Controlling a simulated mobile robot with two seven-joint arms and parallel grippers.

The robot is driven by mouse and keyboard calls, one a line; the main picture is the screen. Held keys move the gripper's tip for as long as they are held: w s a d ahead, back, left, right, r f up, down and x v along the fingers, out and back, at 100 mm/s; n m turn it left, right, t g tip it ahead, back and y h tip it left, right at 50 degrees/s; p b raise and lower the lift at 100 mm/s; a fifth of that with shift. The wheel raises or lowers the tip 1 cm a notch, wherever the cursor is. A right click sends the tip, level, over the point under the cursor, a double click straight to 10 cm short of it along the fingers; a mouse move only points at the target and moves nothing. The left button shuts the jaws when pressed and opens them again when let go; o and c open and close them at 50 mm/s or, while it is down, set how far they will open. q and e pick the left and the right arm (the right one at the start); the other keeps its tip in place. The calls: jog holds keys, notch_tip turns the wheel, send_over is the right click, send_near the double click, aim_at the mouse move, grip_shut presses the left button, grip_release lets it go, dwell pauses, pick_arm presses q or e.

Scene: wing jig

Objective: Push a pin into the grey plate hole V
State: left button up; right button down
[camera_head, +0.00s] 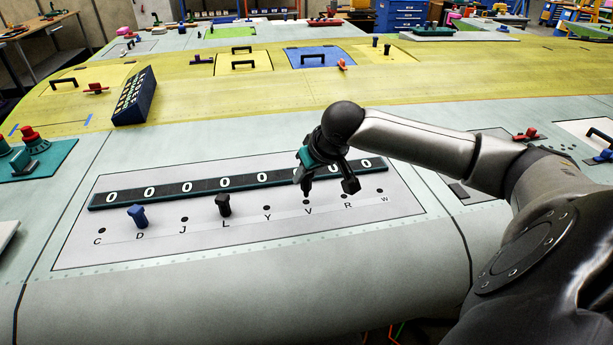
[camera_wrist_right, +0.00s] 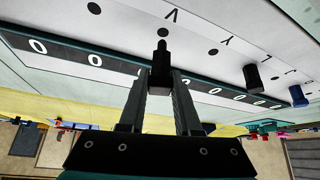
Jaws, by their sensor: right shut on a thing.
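The grey plate (camera_head: 262,232) lies on the wing with a row of lettered holes. Hole V (camera_head: 306,202) is open and sits just below my right gripper (camera_head: 328,187). In the right wrist view, my right gripper (camera_wrist_right: 160,88) is shut on a black pin (camera_wrist_right: 161,62). The pin's narrow tip points at hole V (camera_wrist_right: 163,32) and looks very close to it; I cannot tell whether it touches. A blue pin (camera_head: 137,215) stands in hole D and another black pin (camera_head: 223,205) stands in hole L. My left gripper is out of view.
A dark strip with white zeros (camera_head: 168,190) runs behind the holes. Holes Y (camera_head: 266,208), R (camera_head: 344,197) and J (camera_head: 184,219) are empty. A dark blue box with buttons (camera_head: 134,97) stands farther back. The plate's front part is clear.

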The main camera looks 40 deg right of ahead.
aim_at(308, 185)
jog(key=shift+f+b, duration=0.5)
jog(key=shift+f, duration=0.1)
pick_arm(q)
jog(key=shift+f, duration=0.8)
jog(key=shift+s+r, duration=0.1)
pick_arm(e)
jog(key=shift+r, duration=0.1)
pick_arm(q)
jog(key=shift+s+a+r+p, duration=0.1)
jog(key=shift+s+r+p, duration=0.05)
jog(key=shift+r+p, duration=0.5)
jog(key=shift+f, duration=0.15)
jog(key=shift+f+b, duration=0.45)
pick_arm(e)
jog(key=shift+f, duration=1.45)
